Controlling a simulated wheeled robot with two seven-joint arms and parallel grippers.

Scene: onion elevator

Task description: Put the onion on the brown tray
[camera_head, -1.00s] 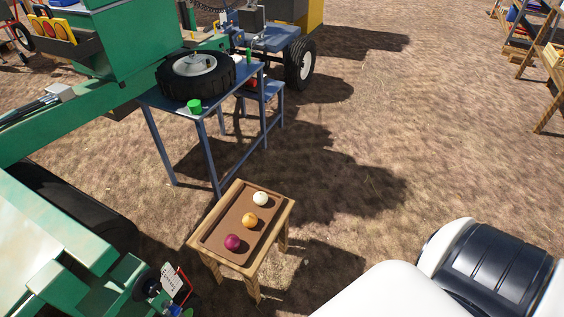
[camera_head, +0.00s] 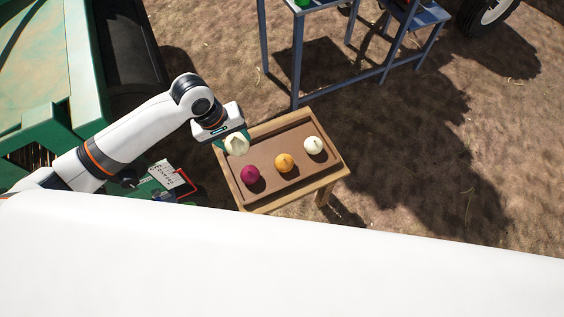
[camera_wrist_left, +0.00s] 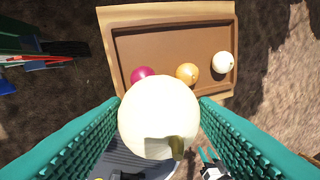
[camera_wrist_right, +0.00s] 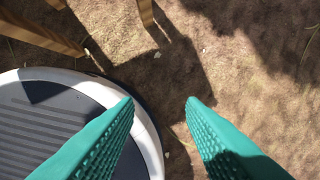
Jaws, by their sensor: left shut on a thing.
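My left gripper (camera_head: 236,136) is shut on a pale cream onion (camera_head: 237,145), held above the left edge of the brown tray (camera_head: 259,146). In the left wrist view the held onion (camera_wrist_left: 159,118) sits between the two green fingers, with the tray (camera_wrist_left: 165,47) beyond it. On the tray are a purple onion (camera_head: 250,176), an orange onion (camera_head: 284,162) and a white onion (camera_head: 313,145), in a row along one side. My right gripper (camera_wrist_right: 160,101) is open and empty, over the ground, in the right wrist view.
The tray lies on a small wooden table (camera_head: 338,172). A blue metal table (camera_head: 294,70) stands behind it. Green machinery (camera_head: 90,95) is at the left. The ground at the right (camera_head: 490,150) is clear. The tray's far side is bare.

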